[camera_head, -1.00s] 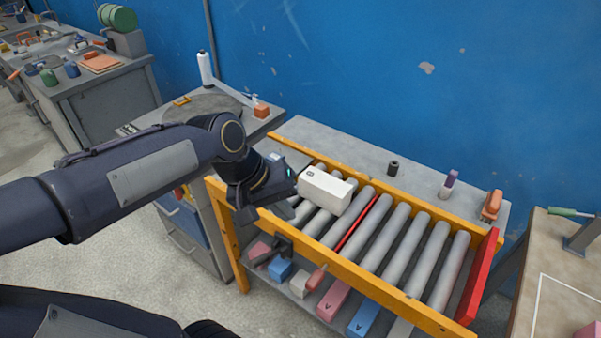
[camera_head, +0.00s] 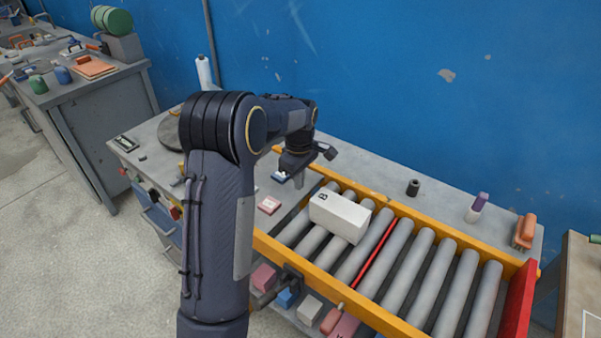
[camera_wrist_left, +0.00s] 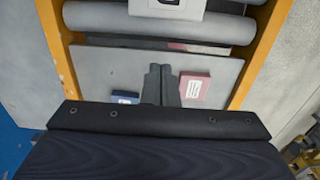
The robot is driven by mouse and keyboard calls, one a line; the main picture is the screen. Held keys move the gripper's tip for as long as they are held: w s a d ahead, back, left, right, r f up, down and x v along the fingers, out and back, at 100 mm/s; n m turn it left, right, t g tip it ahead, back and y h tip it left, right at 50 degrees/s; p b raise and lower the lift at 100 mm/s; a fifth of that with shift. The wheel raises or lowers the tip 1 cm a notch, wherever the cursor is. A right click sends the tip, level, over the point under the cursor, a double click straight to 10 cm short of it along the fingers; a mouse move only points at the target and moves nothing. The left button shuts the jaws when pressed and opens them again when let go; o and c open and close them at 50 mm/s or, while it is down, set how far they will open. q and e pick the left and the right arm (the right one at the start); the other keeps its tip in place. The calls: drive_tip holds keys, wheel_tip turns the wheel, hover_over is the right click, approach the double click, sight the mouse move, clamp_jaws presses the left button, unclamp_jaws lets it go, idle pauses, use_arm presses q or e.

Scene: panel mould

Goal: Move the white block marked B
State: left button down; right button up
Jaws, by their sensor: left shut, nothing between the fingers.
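The white block marked B (camera_head: 342,220) lies on the grey rollers near the left end of the conveyor, left of a red strip. Part of it, with a dark mark, shows at the top of the left wrist view (camera_wrist_left: 166,8). My left gripper (camera_head: 299,178) is behind and left of the block, over the grey plate beyond the rollers' left end, apart from the block. In the left wrist view its fingers (camera_wrist_left: 160,72) are together with nothing between them. My right gripper is not in view.
Yellow rails (camera_head: 338,288) flank the rollers; a red end plate (camera_head: 519,300) closes the right end. A red box (camera_head: 269,205) and a blue box (camera_wrist_left: 125,97) lie near my left gripper. Several blocks sit on the shelf below. Rollers right of the red strip are clear.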

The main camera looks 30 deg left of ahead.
use_arm(q)
drive_tip(key=d+f, duration=0.2)
drive_tip(key=f, duration=0.2)
drive_tip(key=shift+s+d+f+p, duration=0.15)
drive_tip(key=shift+d+f+p, duration=0.25)
drive_tip(key=shift+d+f, duration=0.1)
drive_tip(key=shift+d, duration=0.45)
